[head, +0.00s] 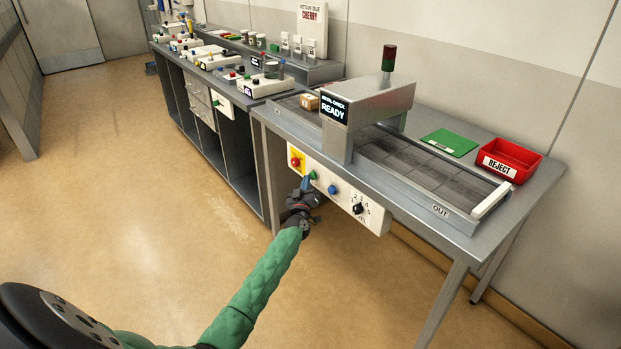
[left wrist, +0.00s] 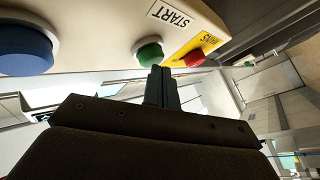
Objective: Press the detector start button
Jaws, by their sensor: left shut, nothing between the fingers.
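The detector (head: 370,105) is a grey metal hood over a conveyor, with a display reading "READY". Its white control panel (head: 345,198) is on the table's front edge. The green start button (head: 313,175) sits between a red button on a yellow plate (head: 295,161) and a blue button (head: 333,189). In the left wrist view the green button (left wrist: 150,53) is beside a "START" label. My left gripper (head: 304,185) is shut and empty, its fingertips close to the green button; I cannot tell whether they touch. My right gripper is not in view.
A small cardboard box (head: 308,101) is on the conveyor left of the hood. A numbered black knob (head: 358,208) is at the panel's right. A green mat (head: 449,142) and a red "REJECT" bin (head: 512,158) are at the back right. Another bench with several devices stands further left.

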